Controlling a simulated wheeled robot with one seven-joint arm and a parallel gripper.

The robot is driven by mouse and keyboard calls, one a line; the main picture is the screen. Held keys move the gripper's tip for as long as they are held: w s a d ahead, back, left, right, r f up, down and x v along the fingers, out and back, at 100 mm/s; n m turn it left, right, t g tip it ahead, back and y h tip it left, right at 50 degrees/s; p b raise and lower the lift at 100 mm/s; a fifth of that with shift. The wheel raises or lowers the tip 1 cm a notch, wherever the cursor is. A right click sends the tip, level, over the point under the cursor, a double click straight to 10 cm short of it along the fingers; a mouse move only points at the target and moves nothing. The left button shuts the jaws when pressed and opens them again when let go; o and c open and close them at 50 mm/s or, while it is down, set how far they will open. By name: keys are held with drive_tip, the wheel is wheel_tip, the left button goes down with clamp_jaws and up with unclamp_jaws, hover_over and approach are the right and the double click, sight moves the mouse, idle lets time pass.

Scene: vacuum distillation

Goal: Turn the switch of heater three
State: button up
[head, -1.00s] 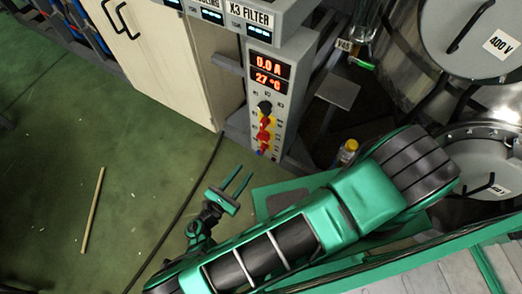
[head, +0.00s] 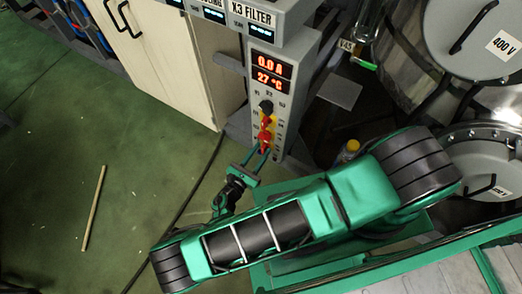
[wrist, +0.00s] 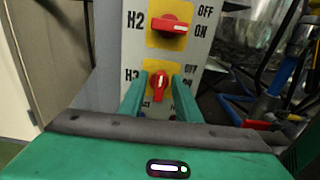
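The switch of heater three (wrist: 158,86) is a red knob on a yellow plate marked H3, with OFF and ON labels at its right. Its handle stands roughly vertical in the wrist view. My gripper (wrist: 157,78) is open, with one green finger on each side of this knob and a small gap visible on both sides. I cannot tell how far the fingertips are from the panel face. In the head view my gripper (head: 259,149) points up at the lower part of the control panel (head: 288,98), close to the lowest red knob.
The H2 switch (wrist: 169,24), a red knob with its handle horizontal, sits just above. The panel display (head: 270,69) reads 0.0 A and 27 °C. A pale cabinet (head: 178,60) stands left, metal vessels (head: 455,40) right. A yellow-capped bottle (head: 349,149) stands beside my arm.

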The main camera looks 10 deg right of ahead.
drive_tip(key=shift+w+d, duration=0.1)
drive_tip(key=shift+d, duration=0.05)
drive_tip(key=shift+c, duration=0.2)
clamp_jaws()
